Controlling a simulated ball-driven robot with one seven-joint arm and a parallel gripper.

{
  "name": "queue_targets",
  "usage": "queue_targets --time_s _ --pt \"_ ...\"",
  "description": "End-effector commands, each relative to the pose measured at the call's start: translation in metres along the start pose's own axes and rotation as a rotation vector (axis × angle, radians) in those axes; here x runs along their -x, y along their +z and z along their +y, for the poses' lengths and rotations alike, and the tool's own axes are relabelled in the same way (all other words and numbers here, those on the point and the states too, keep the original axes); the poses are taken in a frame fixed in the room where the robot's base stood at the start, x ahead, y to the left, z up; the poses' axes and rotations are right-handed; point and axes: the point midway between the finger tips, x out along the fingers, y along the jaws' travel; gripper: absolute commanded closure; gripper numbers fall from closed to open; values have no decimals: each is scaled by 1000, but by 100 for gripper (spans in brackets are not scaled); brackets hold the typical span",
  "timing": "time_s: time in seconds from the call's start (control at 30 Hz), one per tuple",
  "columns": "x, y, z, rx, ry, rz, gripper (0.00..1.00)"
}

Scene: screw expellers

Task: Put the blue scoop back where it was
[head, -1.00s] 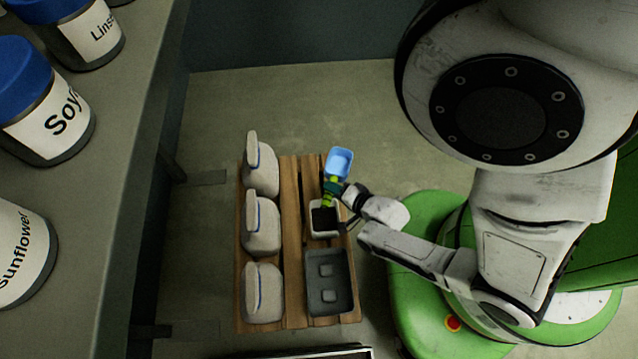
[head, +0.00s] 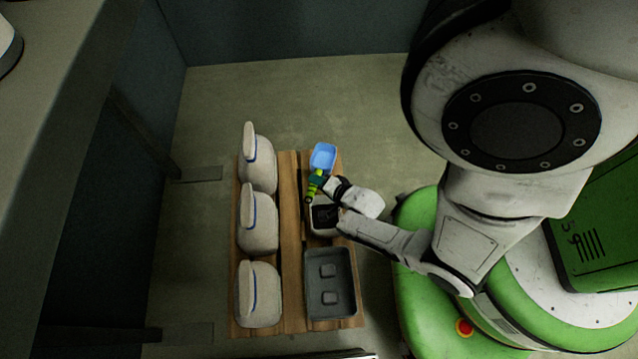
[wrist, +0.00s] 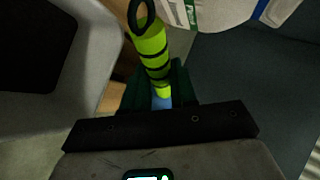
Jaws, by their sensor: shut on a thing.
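The blue scoop has a light blue pan (head: 323,156) and a yellow-green handle (head: 312,188) with dark bands. My gripper (head: 317,180) is shut on the scoop, where handle and pan meet. In the wrist view the banded handle (wrist: 152,52) with its dark end ring stands out between the dark fingers (wrist: 160,92); a bit of blue shows at its base. The scoop is over the far right part of the wooden pallet, by a white bin (head: 322,230) with dark contents. I cannot tell whether it touches anything.
A wooden pallet (head: 291,240) carries several pale sacks (head: 258,232) along its left side. A dark grey tray (head: 330,283) with two small blocks lies at its near right. A grey shelf (head: 75,60) runs along the left. Open floor lies beyond the pallet.

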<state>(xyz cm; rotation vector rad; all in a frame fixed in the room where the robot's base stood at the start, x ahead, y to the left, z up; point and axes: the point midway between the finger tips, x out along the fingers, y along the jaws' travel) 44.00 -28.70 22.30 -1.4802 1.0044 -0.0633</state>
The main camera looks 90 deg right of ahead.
Motion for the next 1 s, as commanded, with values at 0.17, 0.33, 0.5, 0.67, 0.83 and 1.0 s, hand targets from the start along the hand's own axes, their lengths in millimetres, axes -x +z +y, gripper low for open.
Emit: queue_targets --time_s 0.17,0.33,0.5,0.67,0.83,1.0 --pt "0 0 0 0 -1 0 100" --pt "-3 1 4 -1 0 0 100" --pt "-5 2 8 0 0 0 100" --pt "-6 2 9 1 0 0 100" --pt "-5 2 10 0 1 0 60" --pt "-5 2 10 0 2 0 48"
